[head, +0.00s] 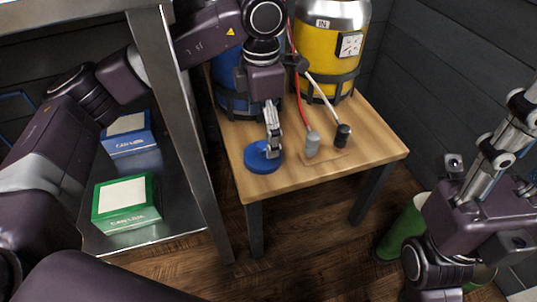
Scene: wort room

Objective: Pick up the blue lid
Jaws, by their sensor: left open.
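The blue lid (262,160) is a round disc lying on the wooden table (368,160), near its front left corner. My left gripper (272,148) points down over the right part of the lid, with its fingertips at or just above it. It is open; I cannot tell whether the fingers touch the lid. My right gripper (520,125) is at the right edge, pointing up and away from the table. Its fingers are partly cut off by the frame.
A yellow tank (318,45) and a blue tank (228,88) stand at the table's back. Red and white hoses end in a grey connector (312,145) and a black one (342,135) right of the lid. A metal shelf at left holds blue (130,145) and green (125,220) boxes. A green cylinder (403,235) stands below right.

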